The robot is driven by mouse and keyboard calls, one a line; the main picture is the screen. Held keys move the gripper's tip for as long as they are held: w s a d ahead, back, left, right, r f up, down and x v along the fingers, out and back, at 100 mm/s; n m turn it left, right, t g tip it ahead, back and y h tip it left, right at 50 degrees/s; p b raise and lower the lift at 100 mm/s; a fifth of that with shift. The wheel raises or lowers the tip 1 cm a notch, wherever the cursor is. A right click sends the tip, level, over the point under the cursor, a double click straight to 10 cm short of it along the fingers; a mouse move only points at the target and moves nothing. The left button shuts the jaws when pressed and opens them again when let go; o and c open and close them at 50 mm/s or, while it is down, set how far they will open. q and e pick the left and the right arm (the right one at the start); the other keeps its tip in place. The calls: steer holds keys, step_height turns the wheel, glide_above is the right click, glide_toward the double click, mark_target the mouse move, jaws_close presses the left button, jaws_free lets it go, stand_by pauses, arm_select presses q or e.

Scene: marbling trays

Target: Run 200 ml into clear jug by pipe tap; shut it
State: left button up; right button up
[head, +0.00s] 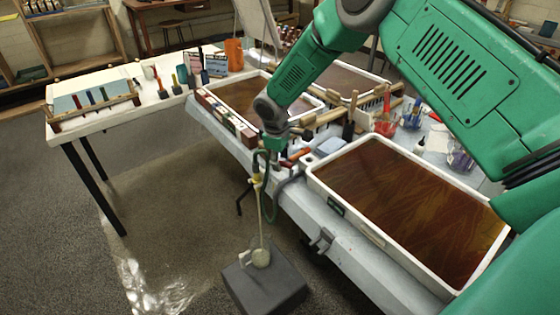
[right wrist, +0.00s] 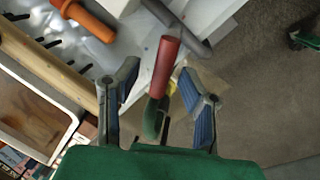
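My right gripper (head: 275,142) points down beside the front edge of the trays' table. In the right wrist view (right wrist: 159,76) its blue-padded fingers are apart. A red handle (right wrist: 165,66), which looks like the tap's lever, lies between them with gaps visible on both sides. A green part shows below the handle. In the head view the pipe tap (head: 257,178) is small, below the gripper and partly hidden. A pale, rounded piece (head: 261,258), probably the clear jug's bottom, is on a dark block below the tap. Its level cannot be read. My left gripper is out of view.
A brown-filled tray (head: 335,198) is right of the tap, with another tray (head: 312,94) behind. A grey pipe (right wrist: 180,20) and an orange cylinder (right wrist: 90,18) lie near the handle in the wrist view. Open floor (head: 170,215) is left of the dark block (head: 265,289).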

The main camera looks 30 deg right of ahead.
steer(key=shift+f, duration=0.25)
steer(key=shift+a, duration=0.1)
jaws_close()
steer(key=shift+w+m, duration=0.1)
steer(key=shift+m, duration=0.3)
steer(key=m, duration=0.1)
steer(key=d+m, duration=0.1)
steer(key=shift+w+m+g, duration=0.2)
steer(key=shift+m+g, duration=0.1)
steer(key=shift+d+m, duration=0.3)
steer(key=shift+m, duration=0.8)
